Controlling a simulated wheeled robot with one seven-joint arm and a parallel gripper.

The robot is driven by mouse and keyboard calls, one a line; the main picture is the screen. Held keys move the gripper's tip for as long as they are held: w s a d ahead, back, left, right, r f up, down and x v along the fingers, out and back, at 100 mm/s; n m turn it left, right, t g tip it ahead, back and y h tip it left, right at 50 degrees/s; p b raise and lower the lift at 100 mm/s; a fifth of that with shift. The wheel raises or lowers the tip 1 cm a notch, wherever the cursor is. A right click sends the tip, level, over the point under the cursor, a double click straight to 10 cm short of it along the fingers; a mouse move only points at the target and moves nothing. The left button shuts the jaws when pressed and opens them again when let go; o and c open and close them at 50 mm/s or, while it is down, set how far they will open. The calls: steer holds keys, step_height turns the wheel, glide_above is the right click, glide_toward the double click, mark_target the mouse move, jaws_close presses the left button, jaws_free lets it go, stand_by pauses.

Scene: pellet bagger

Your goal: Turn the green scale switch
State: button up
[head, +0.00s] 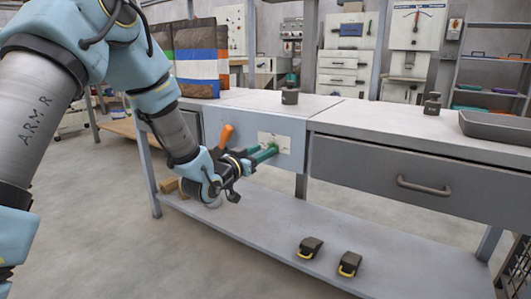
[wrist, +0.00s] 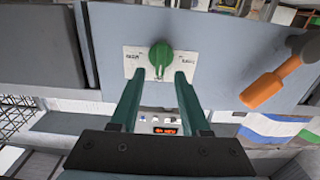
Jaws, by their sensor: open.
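The green scale switch (wrist: 161,57) is a round knob with a narrow pointer, on a pale label plate (wrist: 134,62) on the grey front panel. The plate's lettering is too small to read surely. My gripper (wrist: 159,76) is open and empty, and its two teal fingers point at the panel on either side of the knob's lower part. I cannot tell whether they touch it. In the head view, my gripper (head: 266,153) is in front of the plate (head: 283,141), and only a little of the green switch (head: 274,143) shows past the fingers.
An orange lever (head: 226,135) sticks out of the same panel beside the plate; it also shows in the wrist view (wrist: 270,90). A drawer with a handle (head: 424,187) is to the right. Two pedals (head: 310,246) lie on the low shelf. Striped bags (head: 196,62) stand at the back left.

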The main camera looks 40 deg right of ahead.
steer(key=shift+x, duration=1.25)
steer(key=shift+c, duration=0.3)
jaws_close()
